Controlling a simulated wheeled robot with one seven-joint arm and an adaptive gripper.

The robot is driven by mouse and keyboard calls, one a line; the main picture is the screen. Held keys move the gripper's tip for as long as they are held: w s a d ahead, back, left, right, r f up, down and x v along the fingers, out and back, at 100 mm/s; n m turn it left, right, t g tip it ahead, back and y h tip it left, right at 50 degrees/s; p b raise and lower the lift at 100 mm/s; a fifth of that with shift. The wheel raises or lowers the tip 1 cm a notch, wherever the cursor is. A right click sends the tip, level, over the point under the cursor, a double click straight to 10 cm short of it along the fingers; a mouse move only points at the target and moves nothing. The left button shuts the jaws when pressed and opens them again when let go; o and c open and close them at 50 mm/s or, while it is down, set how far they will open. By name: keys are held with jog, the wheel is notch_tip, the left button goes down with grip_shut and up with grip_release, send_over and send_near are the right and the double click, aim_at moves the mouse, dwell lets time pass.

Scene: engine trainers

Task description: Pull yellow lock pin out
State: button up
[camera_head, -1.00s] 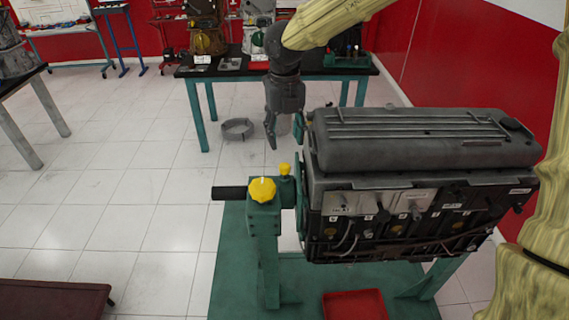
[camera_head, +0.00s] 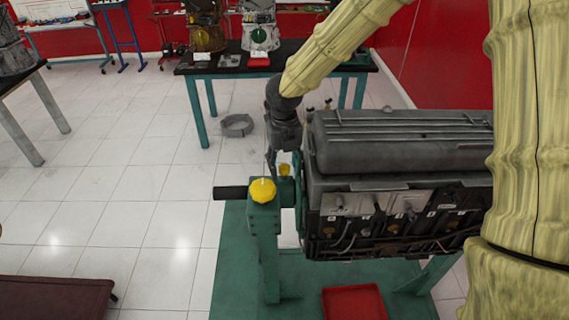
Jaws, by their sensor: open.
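A small yellow lock pin (camera_head: 284,169) stands on top of the green engine stand (camera_head: 265,225), just behind a larger yellow knob (camera_head: 262,190). My gripper (camera_head: 277,160) points down right at the small pin, with its fingers open and partly in front of or beside it. I cannot tell whether a finger touches the pin. The pin's lower part is hidden behind the knob and stand head. The dark grey engine (camera_head: 400,185) hangs on the stand, to the right of my gripper.
A black handle bar (camera_head: 230,193) sticks out left from the stand head. A red tray (camera_head: 352,302) lies on the green base below the engine. A dark-topped table (camera_head: 225,67) stands behind.

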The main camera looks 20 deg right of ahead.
aim_at(284, 166)
grip_shut()
jog(key=shift+r+p, duration=1.35)
jog(key=shift+r, duration=0.95)
jog(key=shift+w, duration=0.15)
jog(key=shift+c, duration=1.8)
grip_release()
jog(key=o, duration=0.4)
jog(key=shift+c, duration=0.2)
